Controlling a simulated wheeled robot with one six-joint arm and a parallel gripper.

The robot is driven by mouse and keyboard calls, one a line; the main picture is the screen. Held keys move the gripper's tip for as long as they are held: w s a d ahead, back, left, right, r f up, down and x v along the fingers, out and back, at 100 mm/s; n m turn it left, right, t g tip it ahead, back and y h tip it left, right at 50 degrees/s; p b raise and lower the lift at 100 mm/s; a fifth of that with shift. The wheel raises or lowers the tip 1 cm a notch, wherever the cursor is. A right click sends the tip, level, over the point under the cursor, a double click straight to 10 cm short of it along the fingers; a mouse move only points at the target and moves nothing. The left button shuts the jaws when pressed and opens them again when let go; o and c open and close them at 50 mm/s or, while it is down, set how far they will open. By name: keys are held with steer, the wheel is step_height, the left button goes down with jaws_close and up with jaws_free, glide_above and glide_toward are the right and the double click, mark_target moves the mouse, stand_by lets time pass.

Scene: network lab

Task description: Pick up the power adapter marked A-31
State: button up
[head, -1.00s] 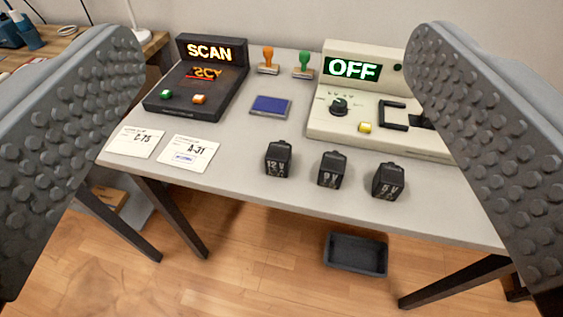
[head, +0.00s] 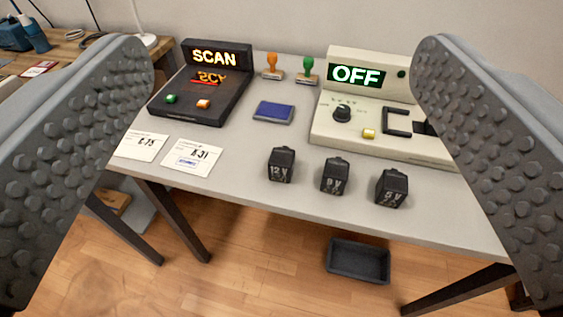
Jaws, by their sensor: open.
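Three black power adapters stand in a row near the front edge of the grey table (head: 235,178). The left adapter (head: 281,165) reads 12 V, the middle adapter (head: 334,176) looks like 9 V, and the right adapter (head: 391,188) looks like 5 V. I see no A-31 mark on any of them. A white card marked A-31 (head: 193,158) lies at the table's left front, with a small blue stamp-like mark on it. My gripper (head: 283,180) is open and empty, its two studded fingers at the left and right of the view, short of the table.
A card marked C-75 (head: 142,146) lies left of the A-31 card. Behind are a black SCAN device (head: 203,88), a blue pad (head: 274,112), orange (head: 272,66) and green (head: 306,69) stamps, and a cream device reading OFF (head: 372,130). A dark bin (head: 358,261) is on the floor.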

steer(key=shift+c, duration=1.4)
steer(key=m+g, duration=0.3)
steer(key=g, duration=1.4)
glide_above(282, 154)
step_height(282, 154, down, 14)
steer(key=f, duration=1.2)
steer(key=shift+d, duration=0.3)
steer(key=shift+a+f, duration=0.15)
steer(key=shift+f, duration=1.2)
steer(key=shift+a+f, duration=0.1)
steer(key=shift+f, duration=1.25)
steer(key=shift+s, duration=0.1)
steer(key=shift+c, duration=0.4)
steer(key=c, duration=1.1)
